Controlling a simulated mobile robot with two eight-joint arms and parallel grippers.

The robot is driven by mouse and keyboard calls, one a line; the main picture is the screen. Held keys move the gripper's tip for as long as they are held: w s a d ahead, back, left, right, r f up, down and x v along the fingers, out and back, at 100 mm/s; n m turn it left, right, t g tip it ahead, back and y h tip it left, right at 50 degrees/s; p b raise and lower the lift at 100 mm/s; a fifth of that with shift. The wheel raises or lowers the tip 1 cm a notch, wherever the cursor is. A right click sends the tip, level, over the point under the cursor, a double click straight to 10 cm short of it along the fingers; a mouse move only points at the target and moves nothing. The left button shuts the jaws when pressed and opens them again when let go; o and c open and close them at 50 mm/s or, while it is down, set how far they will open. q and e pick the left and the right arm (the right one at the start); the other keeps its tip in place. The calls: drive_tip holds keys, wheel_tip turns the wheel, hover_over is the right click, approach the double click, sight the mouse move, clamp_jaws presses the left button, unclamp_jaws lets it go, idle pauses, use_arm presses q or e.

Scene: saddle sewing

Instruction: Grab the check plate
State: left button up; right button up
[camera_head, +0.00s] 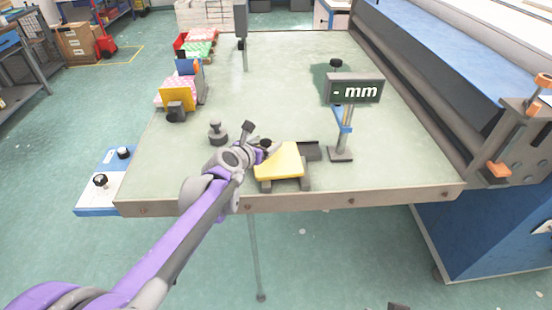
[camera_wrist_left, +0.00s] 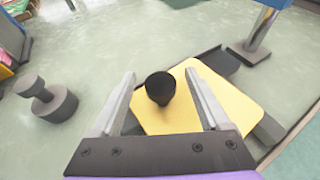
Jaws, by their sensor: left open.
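The check plate appears to be the yellow plate (camera_head: 281,161) with a black knob, resting on a dark low stand near the table's front edge. It also shows in the left wrist view (camera_wrist_left: 215,105), with the black knob (camera_wrist_left: 160,88) rising from it. My left gripper (camera_head: 257,141) is over the plate's left side. In the left wrist view its fingers (camera_wrist_left: 160,76) are open, one on each side of the knob, with gaps on both sides. My right gripper is not in view.
A gauge stand with a "- mm" display (camera_head: 355,91) stands to the right of the plate. A grey knobbed weight (camera_head: 218,133) stands to the left. Coloured pads on holders (camera_head: 180,95) line the table's left edge. The table's middle (camera_head: 270,90) is clear.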

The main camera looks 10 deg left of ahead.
use_arm(q)
clamp_jaws()
idle(0.4)
